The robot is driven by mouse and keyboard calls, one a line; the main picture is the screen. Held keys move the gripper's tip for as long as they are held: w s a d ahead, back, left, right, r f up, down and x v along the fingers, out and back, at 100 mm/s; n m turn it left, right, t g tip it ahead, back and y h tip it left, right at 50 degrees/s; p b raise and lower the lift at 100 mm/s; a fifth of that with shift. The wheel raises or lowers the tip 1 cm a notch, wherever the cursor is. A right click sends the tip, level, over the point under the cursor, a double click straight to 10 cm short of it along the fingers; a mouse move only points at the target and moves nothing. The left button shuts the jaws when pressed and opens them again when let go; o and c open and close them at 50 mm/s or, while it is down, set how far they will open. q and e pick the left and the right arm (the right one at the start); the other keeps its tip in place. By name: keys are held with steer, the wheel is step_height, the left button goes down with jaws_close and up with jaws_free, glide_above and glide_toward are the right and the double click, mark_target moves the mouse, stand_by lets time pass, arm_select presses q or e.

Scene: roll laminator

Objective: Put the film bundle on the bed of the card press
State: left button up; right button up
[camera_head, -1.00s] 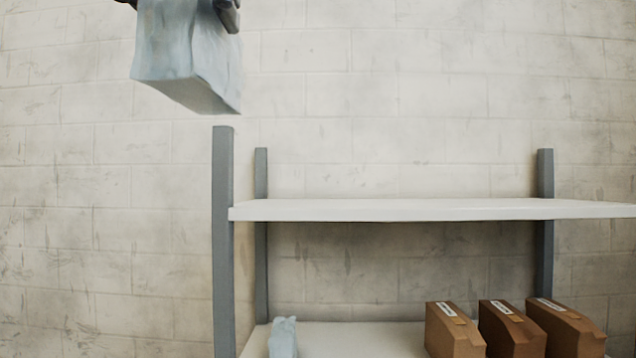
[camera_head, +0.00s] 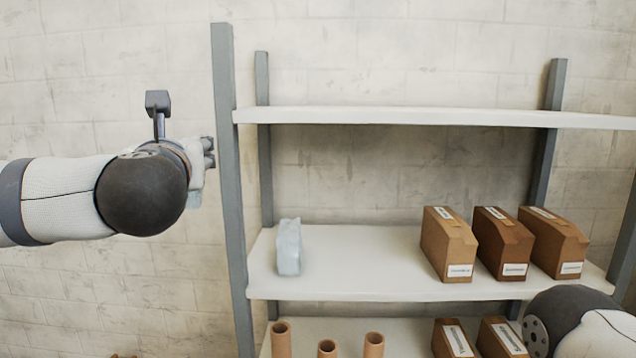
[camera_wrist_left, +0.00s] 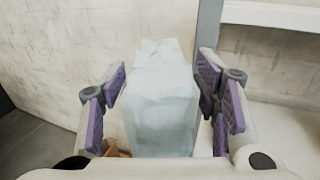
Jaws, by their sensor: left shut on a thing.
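A pale blue wrapped film bundle (camera_wrist_left: 160,105) fills the middle of the left wrist view, between the purple-padded fingers of my left gripper (camera_wrist_left: 162,82), which is shut on it. In the head view my left gripper (camera_head: 207,152) is at the left, beside the shelf's front left post, and the bundle (camera_head: 196,182) is mostly hidden behind my own arm. A second pale blue bundle (camera_head: 289,248) stands on the middle shelf at its left end. The card press is not in these views. My right gripper is out of view; only part of my right arm shows at lower right.
A grey-post rack has a bare top shelf (camera_head: 430,116) and a white middle shelf (camera_head: 350,262) with brown boxes (camera_head: 447,245) on its right. Brown tubes (camera_head: 281,340) and more boxes (camera_head: 455,340) are on the lower shelf. A bare wall (camera_head: 90,90) is behind.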

arm_select(q)
step_height(320, 180, down, 12)
steer(key=s+f+h, duration=0.1)
steer(key=s+d+f+m+h, duration=0.3)
steer(key=s+f+h, duration=0.1)
steer(key=s+f, duration=0.9)
step_height(320, 180, down, 4)
steer(key=shift+s+f+m+t+h, duration=0.1)
steer(key=shift+s+m+t+h, duration=0.2)
steer(key=shift+s+t, duration=0.1)
steer(key=shift+w+d, duration=0.15)
